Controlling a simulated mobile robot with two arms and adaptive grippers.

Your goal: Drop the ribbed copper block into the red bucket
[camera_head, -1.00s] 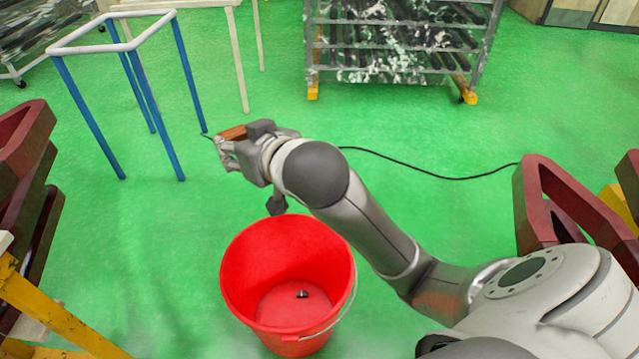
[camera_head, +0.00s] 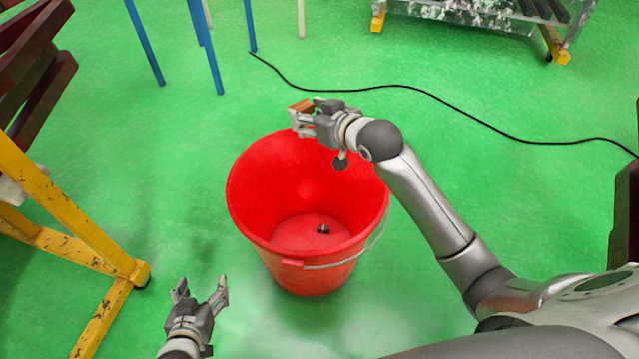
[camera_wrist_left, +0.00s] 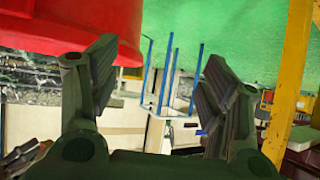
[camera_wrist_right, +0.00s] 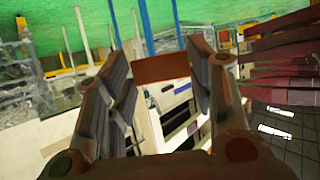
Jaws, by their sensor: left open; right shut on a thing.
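The copper block (camera_head: 301,105) is a small orange-brown piece between the fingers of my right gripper (camera_head: 297,117), which is shut on it. In the right wrist view the block (camera_wrist_right: 160,67) spans the gap between both fingers; its ribs cannot be made out. In the head view this gripper appears over the far rim of the red bucket (camera_head: 258,190). The bucket stands upright on the floor with a small dark object (camera_head: 323,229) on its bottom. My left gripper (camera_head: 202,284) is open and empty, left of and nearer than the bucket. The bucket also shows in the left wrist view (camera_wrist_left: 85,22).
A yellow trestle (camera_head: 75,218) stands at the left. A black cable (camera_head: 440,99) crosses the green floor behind the bucket. Blue legs of a frame (camera_head: 210,60) and a rack (camera_head: 480,14) stand at the back. The floor around the bucket is clear.

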